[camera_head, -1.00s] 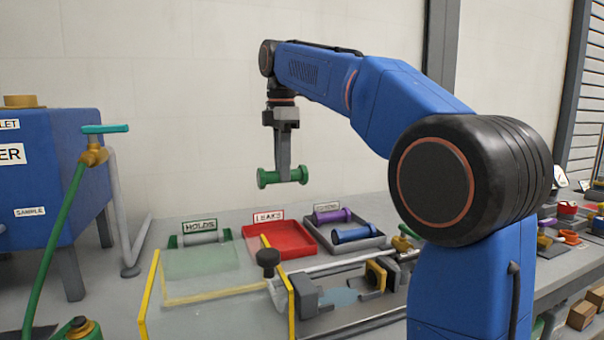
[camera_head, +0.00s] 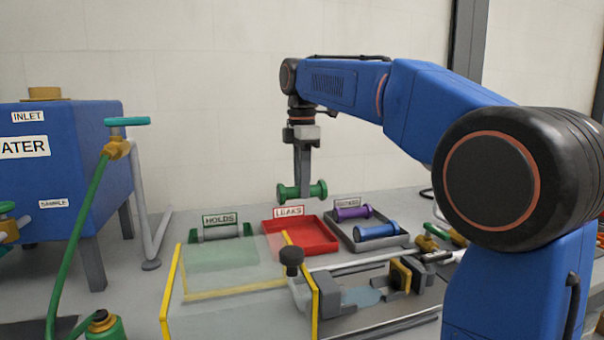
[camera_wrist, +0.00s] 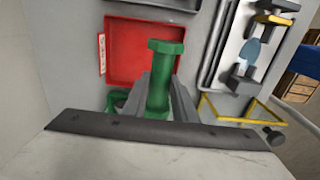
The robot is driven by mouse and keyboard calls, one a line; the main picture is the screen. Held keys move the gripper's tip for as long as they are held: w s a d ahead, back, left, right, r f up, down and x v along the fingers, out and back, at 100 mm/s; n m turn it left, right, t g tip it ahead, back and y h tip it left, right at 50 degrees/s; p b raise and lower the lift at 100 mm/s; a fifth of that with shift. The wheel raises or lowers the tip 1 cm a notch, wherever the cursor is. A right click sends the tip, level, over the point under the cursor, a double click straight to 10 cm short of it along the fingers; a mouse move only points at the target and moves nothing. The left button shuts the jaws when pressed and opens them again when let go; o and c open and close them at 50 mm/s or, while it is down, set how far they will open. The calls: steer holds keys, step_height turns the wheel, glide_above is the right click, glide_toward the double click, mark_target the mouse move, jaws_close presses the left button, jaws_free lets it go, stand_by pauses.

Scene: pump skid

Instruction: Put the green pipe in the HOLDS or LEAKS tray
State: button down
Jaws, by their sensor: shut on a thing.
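My gripper (camera_head: 302,186) is shut on the green pipe (camera_head: 289,192) and holds it level in the air, near the LEAKS sign. The pipe also shows in the wrist view (camera_wrist: 160,77), between the fingers and over part of the red tray. The red LEAKS tray (camera_head: 318,247) looks empty where it shows. The HOLDS tray (camera_head: 215,263) is seen through the clear guard, with its green-framed sign behind it. A grey pipe-like piece with green ends lies at the HOLDS sign; I cannot tell exactly what it is.
A grey tray (camera_head: 404,242) on the right holds a purple pipe (camera_head: 352,212) and a blue pipe (camera_head: 377,231). A clear guard with yellow edges (camera_head: 316,292) and a black knob (camera_head: 291,256) stands in front. A blue water tank (camera_head: 78,170) is at the left.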

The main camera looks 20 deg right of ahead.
steer(key=shift+f, duration=6)
steer(key=shift+f, duration=0.25)
steer(key=c, duration=1.4)
jaws_free()
steer(key=shift+o, duration=0.2)
